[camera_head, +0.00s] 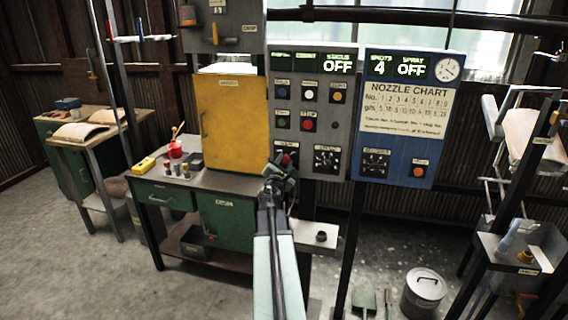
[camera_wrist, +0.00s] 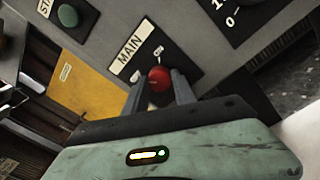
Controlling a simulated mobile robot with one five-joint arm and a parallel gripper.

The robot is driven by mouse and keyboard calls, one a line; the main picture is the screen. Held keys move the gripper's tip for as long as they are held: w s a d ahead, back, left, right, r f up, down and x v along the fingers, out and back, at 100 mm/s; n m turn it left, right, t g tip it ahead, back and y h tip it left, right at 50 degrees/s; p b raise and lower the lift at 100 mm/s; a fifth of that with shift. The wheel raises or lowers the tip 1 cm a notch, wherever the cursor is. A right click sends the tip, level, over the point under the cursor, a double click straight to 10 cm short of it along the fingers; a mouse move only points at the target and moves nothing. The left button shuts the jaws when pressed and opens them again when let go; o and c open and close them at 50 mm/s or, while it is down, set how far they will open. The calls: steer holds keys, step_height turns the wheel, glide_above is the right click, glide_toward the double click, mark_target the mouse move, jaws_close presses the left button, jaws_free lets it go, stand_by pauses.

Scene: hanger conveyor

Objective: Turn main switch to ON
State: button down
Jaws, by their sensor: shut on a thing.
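The main switch is a red knob (camera_wrist: 159,77) on a black plate beside a white "MAIN" label (camera_wrist: 130,49) in the wrist view. In the head view the red knob (camera_head: 287,158) shows low on the left of the grey control panel (camera_head: 341,104). My gripper (camera_wrist: 160,88) has one finger on each side of the knob and is shut on it. In the head view my gripper (camera_head: 278,172) reaches the panel's lower left and partly hides the knob. The knob's exact setting cannot be read. The panel's display (camera_head: 338,64) reads OFF.
A blue panel (camera_head: 404,150) with a nozzle chart stands right of the grey panel. A yellow cabinet door (camera_head: 229,122) is close on the left, above a green workbench (camera_head: 165,195). A lidded metal bucket (camera_head: 424,291) stands on the floor at right. Open floor lies at lower left.

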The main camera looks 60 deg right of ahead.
steer(key=shift+w, duration=0.1)
steer(key=m, duration=0.4)
steer(key=shift+a+f+m+b, duration=0.1)
steer(key=shift+m+b, duration=0.3)
steer(key=m, duration=0.4)
steer(key=shift+m+h, duration=0.3)
steer(key=shift+m, duration=0.1)
steer(key=m, duration=0.4)
steer(key=shift+m+b, duration=0.3)
steer(key=shift+b, duration=0.05)
steer(key=shift+m+g, duration=0.3)
steer(key=shift+m, duration=1.8)
steer(key=shift+h, duration=0.3)
steer(key=c, duration=1)
jaws_free()
steer(key=shift+c, duration=0.2)
